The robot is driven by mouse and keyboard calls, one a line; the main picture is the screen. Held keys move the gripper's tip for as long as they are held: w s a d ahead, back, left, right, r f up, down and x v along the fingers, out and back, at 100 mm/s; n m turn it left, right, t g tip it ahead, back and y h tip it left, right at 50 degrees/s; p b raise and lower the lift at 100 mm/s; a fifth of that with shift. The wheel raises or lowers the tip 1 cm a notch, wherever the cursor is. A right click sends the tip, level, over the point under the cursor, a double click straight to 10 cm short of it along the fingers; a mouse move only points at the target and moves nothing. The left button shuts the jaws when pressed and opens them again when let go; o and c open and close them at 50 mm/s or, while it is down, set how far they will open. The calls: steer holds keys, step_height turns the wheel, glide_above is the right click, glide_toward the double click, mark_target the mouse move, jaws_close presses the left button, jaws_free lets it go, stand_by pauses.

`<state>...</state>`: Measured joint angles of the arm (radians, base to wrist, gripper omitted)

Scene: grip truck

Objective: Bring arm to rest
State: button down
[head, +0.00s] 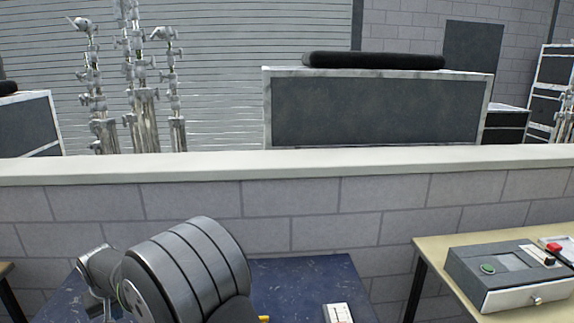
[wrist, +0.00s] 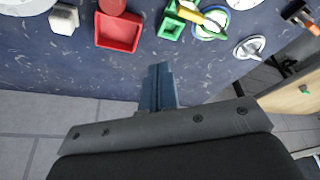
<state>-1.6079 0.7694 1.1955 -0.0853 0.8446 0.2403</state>
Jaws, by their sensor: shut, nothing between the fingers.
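My gripper (wrist: 159,72) shows in the wrist view with its two blue-grey fingers pressed together and nothing between them. The fingertips overlap the near edge of the dark blue speckled table (wrist: 107,72) in that picture, apart from the objects on it. In the head view my arm's silver links rise at the lower left, over the blue table (head: 300,280). The gripper itself is not visible in the head view.
In the wrist view, a red tray (wrist: 118,32), a green box (wrist: 170,27), a grey-white block (wrist: 64,19) and a pale round item (wrist: 249,47) lie beyond the fingertips. In the head view, a grey drawer box (head: 500,270) sits on the side table (head: 437,252). A low wall (head: 290,167) stands behind.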

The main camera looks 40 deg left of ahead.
steer(key=shift+v, duration=0.8)
